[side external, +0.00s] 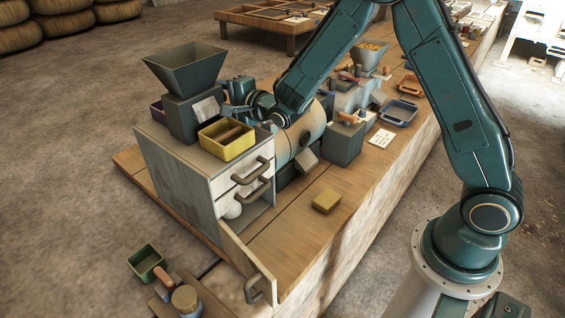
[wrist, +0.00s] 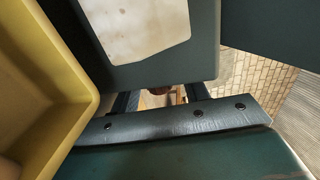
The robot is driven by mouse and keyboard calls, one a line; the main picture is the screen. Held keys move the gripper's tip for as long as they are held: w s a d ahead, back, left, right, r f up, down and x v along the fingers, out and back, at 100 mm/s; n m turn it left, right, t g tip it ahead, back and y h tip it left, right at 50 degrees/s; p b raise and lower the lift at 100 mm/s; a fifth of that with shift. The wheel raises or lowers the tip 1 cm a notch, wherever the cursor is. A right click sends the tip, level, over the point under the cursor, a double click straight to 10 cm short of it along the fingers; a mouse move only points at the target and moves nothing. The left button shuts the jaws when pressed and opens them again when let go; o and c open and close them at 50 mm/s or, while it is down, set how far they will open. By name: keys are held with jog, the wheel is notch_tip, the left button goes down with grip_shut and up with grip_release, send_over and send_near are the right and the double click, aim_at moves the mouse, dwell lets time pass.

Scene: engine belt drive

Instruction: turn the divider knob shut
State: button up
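I cannot pick out the divider knob with certainty. A grey hopper (side external: 187,68) stands on a dark block with a pale paper label, on top of the grey cabinet (side external: 180,188). My gripper (side external: 229,110) is beside this block, close to its label, above the yellow bin (side external: 227,139). In the wrist view the block (wrist: 150,72) and its label fill the upper middle. The two fingers (wrist: 160,98) stand apart below it, their tips partly hidden. A small brown rounded thing (wrist: 160,90) shows between them; I cannot tell whether it is the knob. No grip on anything shows.
The yellow bin (wrist: 40,90) is close on the left of the wrist view. A tan drum (side external: 300,135) stands right of the cabinet.

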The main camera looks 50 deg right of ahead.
jog(key=shift+s, duration=0.2)
jog(key=shift+s+r, duration=0.3)
jog(key=shift+s, duration=1.9)
jog(key=shift+s+r, duration=0.3)
jog(key=shift+s, duration=1.9)
jog(key=shift+s+r, duration=0.3)
jog(key=shift+s, duration=1.9)
jog(key=shift+r, duration=0.2)
